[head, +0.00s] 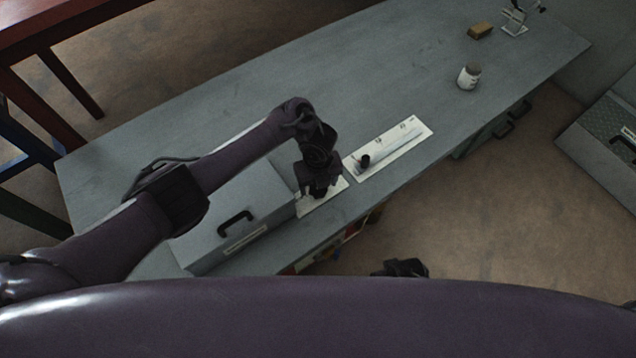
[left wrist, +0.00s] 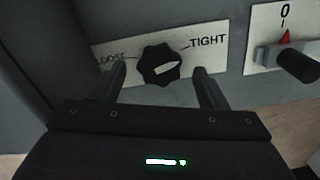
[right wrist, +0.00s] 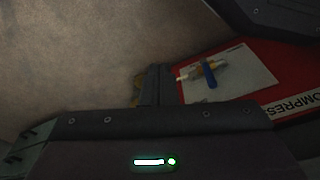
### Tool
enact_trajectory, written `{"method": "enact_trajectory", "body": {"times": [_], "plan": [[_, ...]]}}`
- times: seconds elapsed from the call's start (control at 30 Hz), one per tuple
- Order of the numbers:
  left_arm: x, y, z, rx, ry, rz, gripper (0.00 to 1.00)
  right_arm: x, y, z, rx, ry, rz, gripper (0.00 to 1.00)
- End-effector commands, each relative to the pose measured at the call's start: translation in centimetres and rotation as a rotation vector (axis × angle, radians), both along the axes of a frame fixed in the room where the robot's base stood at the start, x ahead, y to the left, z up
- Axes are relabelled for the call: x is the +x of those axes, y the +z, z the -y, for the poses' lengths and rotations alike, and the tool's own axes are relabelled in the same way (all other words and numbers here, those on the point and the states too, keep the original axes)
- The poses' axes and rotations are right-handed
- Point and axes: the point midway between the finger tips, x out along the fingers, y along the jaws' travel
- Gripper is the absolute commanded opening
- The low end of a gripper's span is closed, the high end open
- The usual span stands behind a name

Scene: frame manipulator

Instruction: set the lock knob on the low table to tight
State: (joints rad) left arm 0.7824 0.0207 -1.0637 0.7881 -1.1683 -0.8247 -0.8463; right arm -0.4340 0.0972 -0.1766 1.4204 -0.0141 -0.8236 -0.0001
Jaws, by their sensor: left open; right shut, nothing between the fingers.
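The lock knob (left wrist: 152,67) is black and lobed, on a white plate (left wrist: 104,49) marked LOOSE at left and TIGHT at right. Its pale pointer bar slants to the right and slightly up, towards the TIGHT side. My left gripper (left wrist: 160,72) is open, with one finger on each side of the knob and visible gaps between. In the head view my left gripper (head: 319,190) is over the same plate (head: 309,209) and hides most of the knob. My right gripper (right wrist: 156,72) is shut and empty, away from the knob.
A slider plate (head: 392,147) with a black handle lies just right of the knob plate. A grey box (head: 237,217) with a handle is at left. A white jar (head: 468,76) and brown block (head: 480,31) stand farther back. A red panel (right wrist: 228,58) with a blue-levered valve shows near my right gripper.

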Motion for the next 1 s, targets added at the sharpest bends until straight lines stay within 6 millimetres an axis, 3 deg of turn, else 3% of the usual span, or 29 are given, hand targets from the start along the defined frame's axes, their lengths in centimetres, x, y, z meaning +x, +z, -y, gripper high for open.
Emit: {"method": "enact_trajectory", "body": {"times": [0.23,0.4,1.0], "plan": [[0.1,4.0,-0.1,0.000,0.000,0.002,0.67,-2.0,-2.7,1.2,-0.011,-0.014,0.007,0.00],[0.0,6.0,0.0,0.000,-0.001,0.001,0.67,-3.1,-3.6,1.5,-0.012,-0.015,0.005,0.00],[0.0,6.6,-0.1,0.001,0.001,0.000,0.67,-3.6,-4.0,1.5,-0.013,-0.013,0.003,0.00]]}}
